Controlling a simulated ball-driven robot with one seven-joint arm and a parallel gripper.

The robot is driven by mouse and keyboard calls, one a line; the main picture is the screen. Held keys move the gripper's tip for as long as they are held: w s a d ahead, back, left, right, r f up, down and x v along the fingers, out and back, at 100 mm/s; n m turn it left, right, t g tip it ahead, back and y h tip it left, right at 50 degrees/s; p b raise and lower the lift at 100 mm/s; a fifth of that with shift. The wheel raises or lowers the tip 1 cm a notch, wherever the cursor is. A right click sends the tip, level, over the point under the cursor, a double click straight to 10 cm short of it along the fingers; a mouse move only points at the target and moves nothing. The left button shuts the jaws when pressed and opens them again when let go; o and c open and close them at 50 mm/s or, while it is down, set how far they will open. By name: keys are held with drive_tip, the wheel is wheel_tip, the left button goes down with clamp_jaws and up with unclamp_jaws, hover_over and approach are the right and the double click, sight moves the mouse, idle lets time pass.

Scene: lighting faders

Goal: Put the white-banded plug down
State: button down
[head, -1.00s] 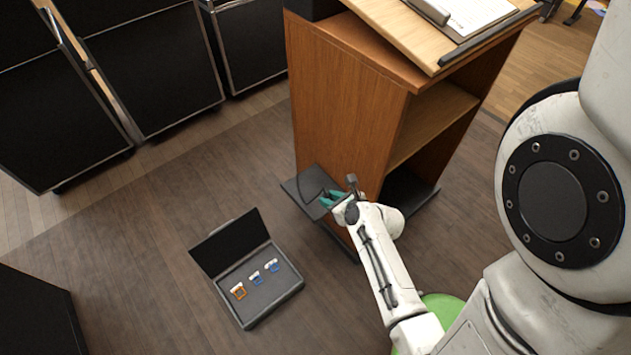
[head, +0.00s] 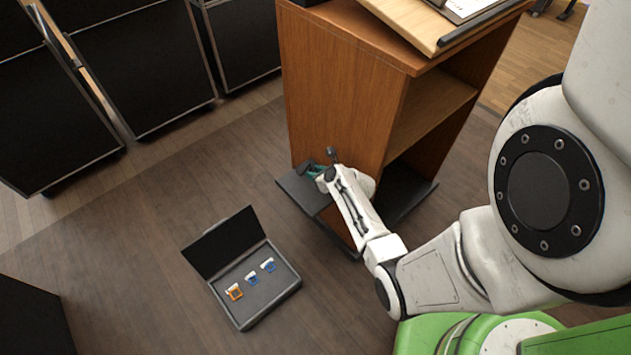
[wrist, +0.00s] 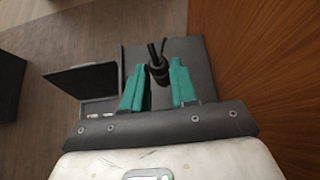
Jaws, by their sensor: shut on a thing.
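My gripper (wrist: 160,80) has teal fingers and is shut on a dark plug (wrist: 158,70), which shows between them in the wrist view with a thin black lead at its far end. No white band can be made out on the plug. In the head view my gripper (head: 315,171) is low beside the wooden lectern, over the dark plate (head: 293,187) at its foot. The plug is too small to tell in the head view. Whether it touches the plate cannot be told.
The wooden lectern (head: 335,90) rises close to the right of my gripper. An open black case (head: 243,312) with an orange-marked and two blue-marked pieces lies on the floor at the left. Black cases (head: 140,70) stand at the back. Floor between is clear.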

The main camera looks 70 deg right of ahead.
drive_tip(key=shift+w+d+f, duration=0.1)
drive_tip(key=shift+d+f, duration=0.05)
drive_tip(key=shift+f, duration=0.1)
drive_tip(key=shift+f+b, duration=1)
drive_tip(key=shift+f, duration=0.55)
drive_tip(key=shift+f, duration=0.1)
drive_tip(key=shift+f, duration=0.15)
drive_tip(key=c, duration=0.9)
unclamp_jaws()
